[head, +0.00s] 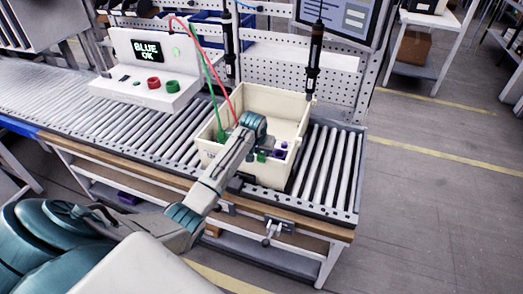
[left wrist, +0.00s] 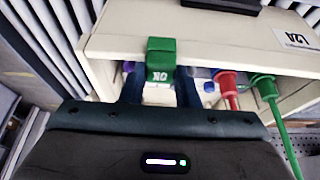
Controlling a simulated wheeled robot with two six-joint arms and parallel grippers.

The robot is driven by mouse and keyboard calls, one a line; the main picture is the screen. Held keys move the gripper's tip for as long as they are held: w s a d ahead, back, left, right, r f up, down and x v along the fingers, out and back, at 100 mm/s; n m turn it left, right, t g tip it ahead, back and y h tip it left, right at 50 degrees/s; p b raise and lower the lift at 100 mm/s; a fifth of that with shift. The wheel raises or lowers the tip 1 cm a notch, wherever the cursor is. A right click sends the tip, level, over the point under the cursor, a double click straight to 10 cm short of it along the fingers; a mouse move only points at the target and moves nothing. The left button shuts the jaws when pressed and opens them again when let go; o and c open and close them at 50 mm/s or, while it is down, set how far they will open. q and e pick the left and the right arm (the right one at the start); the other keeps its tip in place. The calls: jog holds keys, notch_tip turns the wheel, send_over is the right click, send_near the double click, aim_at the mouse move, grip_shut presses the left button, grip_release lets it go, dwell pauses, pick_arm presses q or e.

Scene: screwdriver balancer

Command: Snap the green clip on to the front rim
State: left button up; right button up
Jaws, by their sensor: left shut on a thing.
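The green clip (left wrist: 161,60) is a small block with white lettering, between the two dark fingers of my left gripper (left wrist: 159,84). My left gripper also shows in the head view (head: 263,153), reaching over the front rim of the cream bin (head: 245,176), with the green clip (head: 261,157) at its tips. In the left wrist view the clip overlaps the edge of the bin's wall (left wrist: 215,45). I cannot tell whether it is seated on the rim. My right gripper is not in view.
A red probe (left wrist: 228,88) and a green probe (left wrist: 266,90), both corded, stand beside the clip. Small purple and blue pieces (head: 281,150) sit near the front rim. A panel (head: 147,75) reads BLUE OK. Black screwdrivers (head: 315,60) hang above the bin. The right rollers (head: 335,160) are clear.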

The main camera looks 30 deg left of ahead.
pick_arm(q)
jog(key=o, duration=1.1)
jog(key=shift+o, duration=0.2)
jog(key=a+b+v, duration=0.1)
jog(key=b+v, duration=0.2)
jog(key=v, duration=0.7)
jog(key=shift+s+d+r+b, duration=0.15)
jog(key=shift+d+r+b, duration=0.2)
jog(key=shift+d, duration=0.15)
